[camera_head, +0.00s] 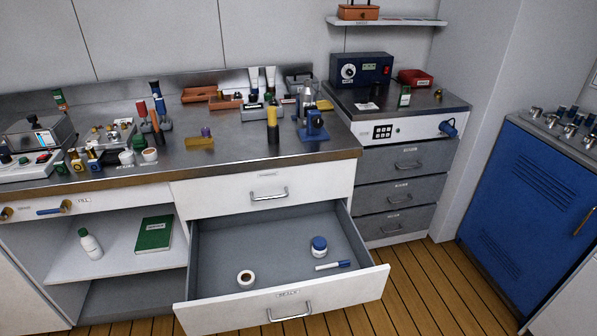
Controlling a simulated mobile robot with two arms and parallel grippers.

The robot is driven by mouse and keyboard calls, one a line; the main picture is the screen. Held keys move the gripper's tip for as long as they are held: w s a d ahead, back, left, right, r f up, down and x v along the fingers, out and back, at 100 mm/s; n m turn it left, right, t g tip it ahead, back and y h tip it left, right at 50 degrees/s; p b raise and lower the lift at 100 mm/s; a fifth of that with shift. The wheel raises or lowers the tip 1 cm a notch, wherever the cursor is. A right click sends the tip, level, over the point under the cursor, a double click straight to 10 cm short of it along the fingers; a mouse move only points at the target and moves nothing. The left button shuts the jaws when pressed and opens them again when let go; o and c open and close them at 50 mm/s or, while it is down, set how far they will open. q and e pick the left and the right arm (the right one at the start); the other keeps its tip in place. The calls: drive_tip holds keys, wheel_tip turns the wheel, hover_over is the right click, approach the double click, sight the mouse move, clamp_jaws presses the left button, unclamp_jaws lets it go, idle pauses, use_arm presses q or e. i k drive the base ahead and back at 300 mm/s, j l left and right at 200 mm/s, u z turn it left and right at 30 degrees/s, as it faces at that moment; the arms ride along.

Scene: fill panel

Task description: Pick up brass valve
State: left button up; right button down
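A small brass-coloured piece (438,95) sits on the dark top of the right-hand cabinet, near its right end. It may be the brass valve, but it is too small to tell for sure. Another brass-coloured fitting (7,213) is on the white front panel at the far left, beside a blue-handled fitting (55,210). Neither of my grippers shows in the head view.
A lower drawer (232,297) stands open, holding a tape roll (245,278), a blue-lidded jar (319,246) and a marker (332,265). The steel worktop (225,157) is crowded at the back, clearer in front. A blue cabinet (520,215) bearing several metal fittings stands right.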

sight(219, 92)
drive_tip(key=i+j+u, duration=0.1)
drive_tip(key=j, duration=0.4)
drive_tip(key=i+j+u, duration=0.1)
drive_tip(key=i+j, duration=0.2)
drive_tip(key=j, duration=0.15)
drive_tip(key=i+j, duration=0.25)
drive_tip(key=j, duration=0.2)
drive_tip(key=i+j+u, duration=0.15)
drive_tip(key=j, duration=0.35)
drive_tip(key=i+j+u, duration=0.1)
drive_tip(key=i+j, duration=0.2)
drive_tip(key=i+j+u, duration=0.1)
drive_tip(key=i+j, duration=0.2)
drive_tip(key=j, duration=0.2)
